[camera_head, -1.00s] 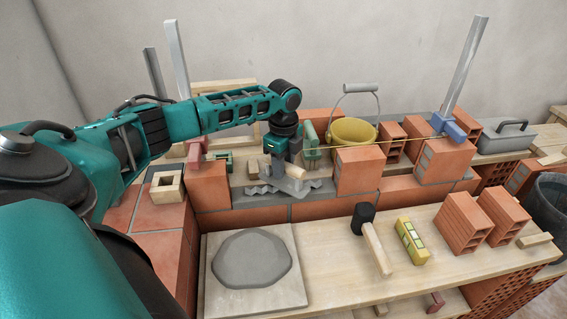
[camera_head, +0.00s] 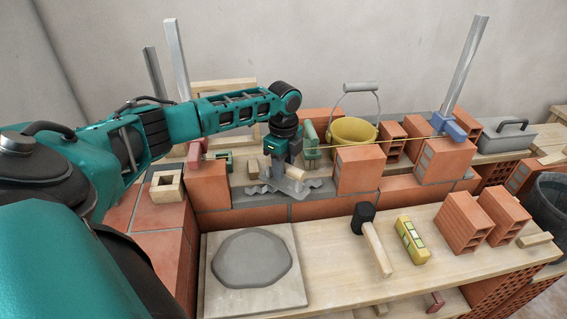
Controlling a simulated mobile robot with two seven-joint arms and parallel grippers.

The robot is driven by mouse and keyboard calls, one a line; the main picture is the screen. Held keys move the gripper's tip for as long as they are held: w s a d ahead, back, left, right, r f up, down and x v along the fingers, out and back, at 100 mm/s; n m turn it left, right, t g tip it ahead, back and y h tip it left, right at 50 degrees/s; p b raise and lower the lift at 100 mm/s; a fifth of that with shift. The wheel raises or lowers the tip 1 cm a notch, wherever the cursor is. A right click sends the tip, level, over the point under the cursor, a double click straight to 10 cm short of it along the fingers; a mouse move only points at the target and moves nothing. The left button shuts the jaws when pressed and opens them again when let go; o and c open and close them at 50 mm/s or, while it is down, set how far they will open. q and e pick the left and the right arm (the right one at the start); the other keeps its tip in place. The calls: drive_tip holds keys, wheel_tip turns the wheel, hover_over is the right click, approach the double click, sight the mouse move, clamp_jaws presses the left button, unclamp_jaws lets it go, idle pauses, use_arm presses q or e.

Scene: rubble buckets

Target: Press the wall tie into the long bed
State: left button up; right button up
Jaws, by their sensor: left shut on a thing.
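My left gripper (camera_head: 282,166) is low over the gap between two red bricks on the wall. It is shut on a pale wooden grip (camera_head: 295,173). The grey long bed (camera_head: 248,202) runs along the course between the left brick (camera_head: 209,186) and the right brick (camera_head: 357,170). My right gripper is not in view.
A yellow bucket (camera_head: 352,131) stands behind, and a string crosses above the wall. On the front bench lie a mortar board (camera_head: 217,297), a mallet (camera_head: 375,243), a yellow level (camera_head: 412,240) and hollow bricks (camera_head: 466,224). Wooden and green blocks flank the gripper.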

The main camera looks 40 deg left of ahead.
use_arm(q)
drive_tip(key=shift+f, duration=0.75)
idle(0.5)
idle(0.5)
idle(0.8)
drive_tip(key=shift+f, duration=0.1)
idle(0.9)
drive_tip(key=shift+p, duration=0.45)
idle(0.5)
drive_tip(key=shift+f, duration=0.1)
idle(0.9)
drive_tip(key=shift+p, duration=0.4)
idle(1.4)
